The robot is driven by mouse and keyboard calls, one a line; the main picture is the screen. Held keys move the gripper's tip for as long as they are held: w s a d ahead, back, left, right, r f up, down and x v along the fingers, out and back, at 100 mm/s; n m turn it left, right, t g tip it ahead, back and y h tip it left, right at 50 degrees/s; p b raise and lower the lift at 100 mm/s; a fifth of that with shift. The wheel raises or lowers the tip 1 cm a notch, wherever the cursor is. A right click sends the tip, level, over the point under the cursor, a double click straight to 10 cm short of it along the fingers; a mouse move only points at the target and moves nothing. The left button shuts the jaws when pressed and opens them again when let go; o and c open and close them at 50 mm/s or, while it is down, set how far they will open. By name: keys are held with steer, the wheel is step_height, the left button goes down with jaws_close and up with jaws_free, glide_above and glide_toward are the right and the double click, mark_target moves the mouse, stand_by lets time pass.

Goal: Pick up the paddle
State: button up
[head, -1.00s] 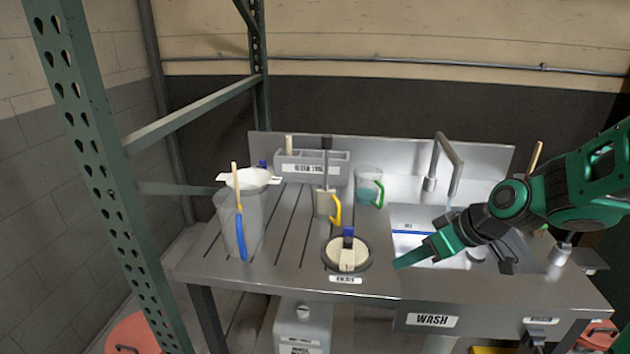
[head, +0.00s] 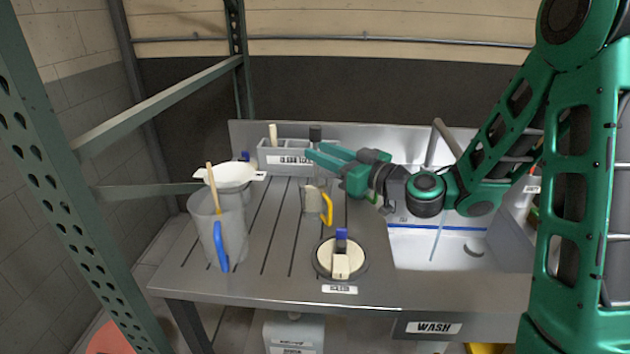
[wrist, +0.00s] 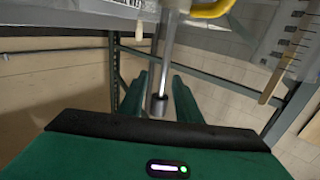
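A metal-shafted tool (wrist: 170,62) with a dark grip stands in the yellow-handled cup (head: 313,202); its lower end is hidden, so I cannot confirm that it is the paddle. Its dark grip also shows in the head view (head: 315,133). My gripper (wrist: 160,78) is open, with its fingers on either side of the tool's shaft and grip, and not visibly closed on it. In the head view my gripper (head: 312,155) is above the cup, pointing left. A wooden stick (head: 213,187) stands in the clear blue-handled pitcher (head: 205,235) at the left.
A grey divided holder (head: 290,168) stands at the back. A round lidded container (head: 328,262) sits near the front edge. The sink (head: 420,248) is to the right, with a faucet (head: 450,140) behind. A green rack post stands at the left. The counter between pitcher and cup is clear.

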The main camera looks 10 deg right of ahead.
steer(key=shift+x, duration=3.05)
steer(key=shift+s+a, duration=0.1)
steer(key=shift+a, duration=0.05)
jaws_close()
